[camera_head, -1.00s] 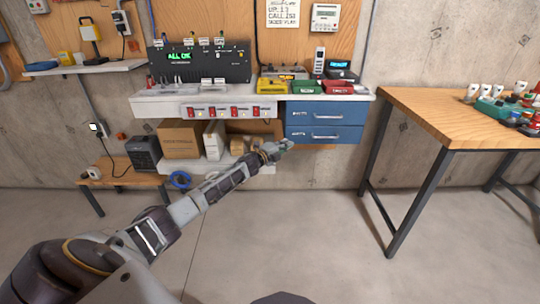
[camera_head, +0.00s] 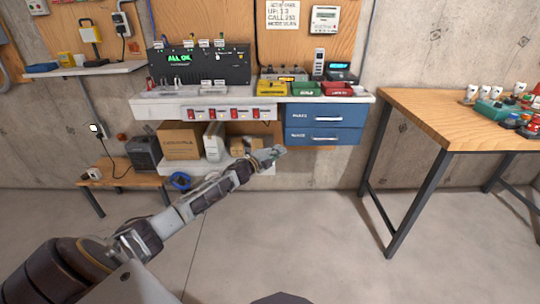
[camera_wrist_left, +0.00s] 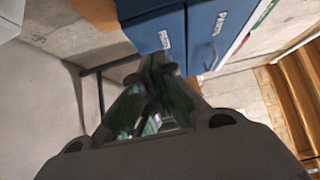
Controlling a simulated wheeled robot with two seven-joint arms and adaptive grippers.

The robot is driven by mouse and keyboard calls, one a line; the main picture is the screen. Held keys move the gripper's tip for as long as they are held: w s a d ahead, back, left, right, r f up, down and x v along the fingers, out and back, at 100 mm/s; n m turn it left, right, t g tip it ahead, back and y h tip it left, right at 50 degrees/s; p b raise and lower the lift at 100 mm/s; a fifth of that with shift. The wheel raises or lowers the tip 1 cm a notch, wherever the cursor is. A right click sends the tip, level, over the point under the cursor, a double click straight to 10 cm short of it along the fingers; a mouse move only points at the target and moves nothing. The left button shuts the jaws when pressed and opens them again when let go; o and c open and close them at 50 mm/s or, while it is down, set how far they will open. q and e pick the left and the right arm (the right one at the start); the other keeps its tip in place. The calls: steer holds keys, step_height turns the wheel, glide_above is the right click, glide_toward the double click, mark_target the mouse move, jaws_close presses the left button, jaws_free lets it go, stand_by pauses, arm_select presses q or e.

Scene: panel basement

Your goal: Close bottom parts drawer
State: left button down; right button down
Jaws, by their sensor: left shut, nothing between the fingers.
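The bottom parts drawer (camera_head: 340,137) is the lower of two blue drawers under the right end of the bench, with a silver handle and a white label. Its front looks about in line with the top drawer (camera_head: 345,110); I cannot tell whether a small gap is left. My left gripper (camera_head: 275,153) is shut and empty, just left of and slightly below the bottom drawer, apparently apart from it. In the left wrist view, the fingers (camera_wrist_left: 160,68) point toward the blue bottom drawer front (camera_wrist_left: 150,35). My right gripper is not in view.
A lower shelf (camera_head: 190,169) with cardboard boxes (camera_head: 180,142) lies behind and left of the gripper. A wooden table (camera_head: 440,115) on metal legs stands to the right. The floor in front of the drawers is clear.

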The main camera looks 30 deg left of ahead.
arm_select(q)
steer(key=s, duration=0.2)
steer(key=s+a+p, duration=0.1)
steer(key=s, duration=0.1)
steer(key=shift+s, duration=0.4)
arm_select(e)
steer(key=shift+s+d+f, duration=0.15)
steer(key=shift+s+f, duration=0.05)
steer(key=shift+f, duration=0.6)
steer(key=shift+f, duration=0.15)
